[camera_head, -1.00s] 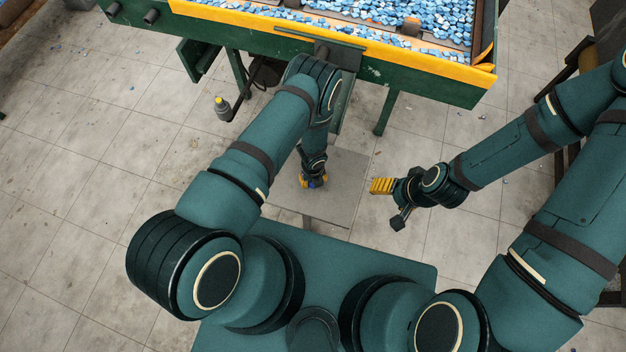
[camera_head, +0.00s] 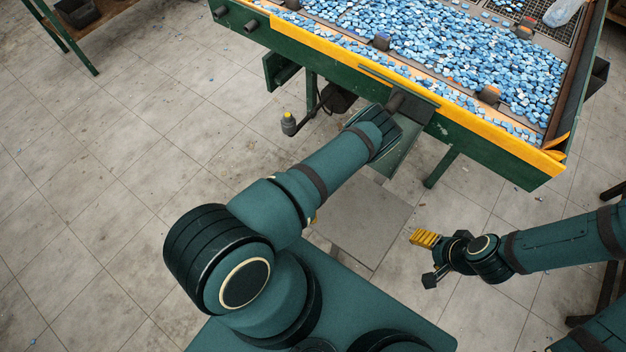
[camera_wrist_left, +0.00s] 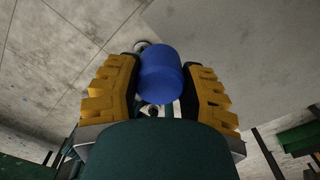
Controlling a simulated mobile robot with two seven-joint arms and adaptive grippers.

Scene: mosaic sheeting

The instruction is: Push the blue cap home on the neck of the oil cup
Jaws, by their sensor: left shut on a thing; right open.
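The blue cap (camera_wrist_left: 161,74) is between the yellow fingers of my left gripper (camera_wrist_left: 162,82) in the left wrist view. The gripper is shut on it. In the head view my left arm hides the cap and nearly all of that gripper. What appears to be the oil cup (camera_head: 289,124) is a small grey bottle shape with a yellow top. My right gripper (camera_head: 428,259) is open and empty, to the right of the small grey stand.
The green machine (camera_head: 506,160) with a yellow front edge holds many blue mosaic pieces across the top right. The small grey stand (camera_head: 365,220) has a bare top in front of it. The tiled floor (camera_head: 130,170) at left is clear. A brown bench (camera_head: 105,20) is at top left.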

